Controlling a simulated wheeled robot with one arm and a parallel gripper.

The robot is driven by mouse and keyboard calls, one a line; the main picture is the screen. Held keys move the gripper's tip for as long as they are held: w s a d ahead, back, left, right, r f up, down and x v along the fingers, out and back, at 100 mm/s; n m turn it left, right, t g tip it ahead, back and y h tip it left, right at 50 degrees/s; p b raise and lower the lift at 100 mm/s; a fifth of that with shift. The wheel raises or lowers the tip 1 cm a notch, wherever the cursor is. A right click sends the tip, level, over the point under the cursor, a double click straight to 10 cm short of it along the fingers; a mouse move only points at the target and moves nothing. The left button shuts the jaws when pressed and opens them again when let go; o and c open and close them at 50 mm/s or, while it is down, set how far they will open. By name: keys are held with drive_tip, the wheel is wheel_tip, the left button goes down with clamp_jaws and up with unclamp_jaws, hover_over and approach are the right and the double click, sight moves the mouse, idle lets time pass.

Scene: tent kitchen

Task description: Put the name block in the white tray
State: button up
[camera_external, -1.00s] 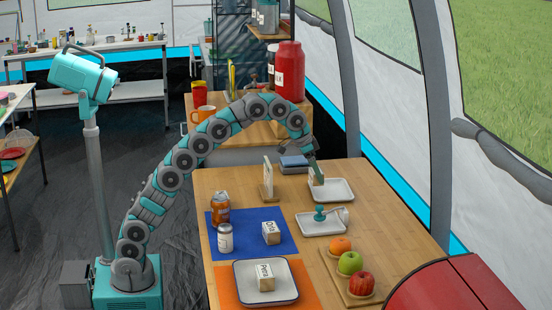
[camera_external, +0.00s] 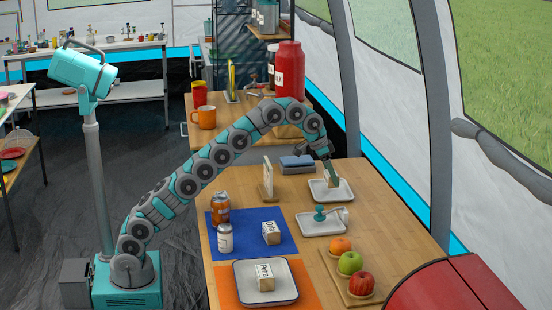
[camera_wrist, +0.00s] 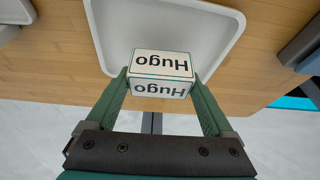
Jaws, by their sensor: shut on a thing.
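My gripper (camera_external: 333,174) is shut on a white-faced name block (camera_wrist: 161,64) reading "Hugo". The wrist view shows the block between my two green fingers (camera_wrist: 162,80). It is over or in the back white tray (camera_external: 344,197); whether it touches the floor of the tray cannot be told. That tray also fills the top of the wrist view (camera_wrist: 205,30). Other name blocks are "Dita" (camera_external: 271,233) on a blue mat (camera_external: 285,247) and "Petra" (camera_external: 265,275) in a front white tray (camera_external: 287,296) on an orange mat.
A small tray (camera_external: 308,231) with a teal-handled tool stands just in front of the back tray. A card stand (camera_external: 267,180) and a grey-blue stack (camera_external: 297,163) stand left of and behind it. A fruit board, a can and a jar stand nearer.

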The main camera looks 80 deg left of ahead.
sight(331, 182)
drive_tip(key=shift+f, duration=1.3)
drive_tip(key=shift+f, duration=0.2)
drive_tip(key=o, duration=1.1)
drive_tip(key=shift+r, duration=0.15)
drive_tip(key=p+v, duration=0.1)
drive_tip(key=v, duration=1.1)
drive_tip(key=shift+s, duration=0.1)
